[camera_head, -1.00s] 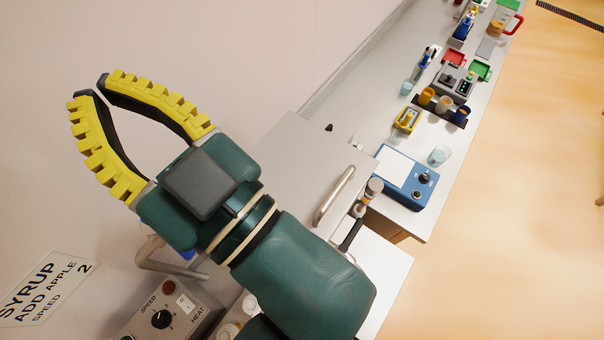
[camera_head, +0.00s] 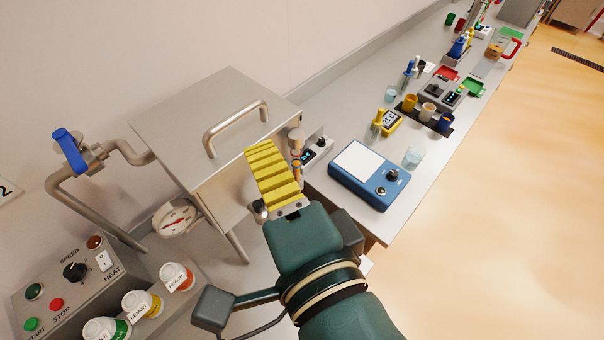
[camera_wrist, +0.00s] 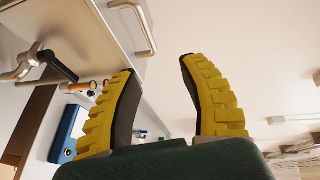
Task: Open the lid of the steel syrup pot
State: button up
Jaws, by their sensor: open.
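The steel syrup pot (camera_head: 225,190) is a square steel box on legs in the head view. Its flat lid (camera_head: 190,112) is shut and has a bar handle (camera_head: 236,128) on top. My gripper (camera_head: 268,168) has yellow ribbed fingers and stands just in front of the pot's right front side, below the handle in the picture. In the wrist view my gripper (camera_wrist: 158,75) is open with nothing between its fingers. One finger is hidden in the head view.
A pipe with a blue valve (camera_head: 70,150) and a gauge (camera_head: 175,218) are at the pot's left. A control box (camera_head: 70,280) and several syrup bottles (camera_head: 142,303) stand lower left. A blue device (camera_head: 368,175) is at the right.

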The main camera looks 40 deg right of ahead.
aim_at(236, 120)
jog(key=p+x, duration=0.1)
jog(key=x, duration=0.5)
jog(key=f+x, duration=0.1)
jog(key=x, duration=0.4)
jog(key=f+p+x, duration=0.1)
jog(key=x, duration=0.5)
jog(key=shift+w+a+f+p, duration=0.15)
jog(key=shift+a+f+p, duration=0.05)
jog(key=shift+a+p, duration=0.1)
grip_shut()
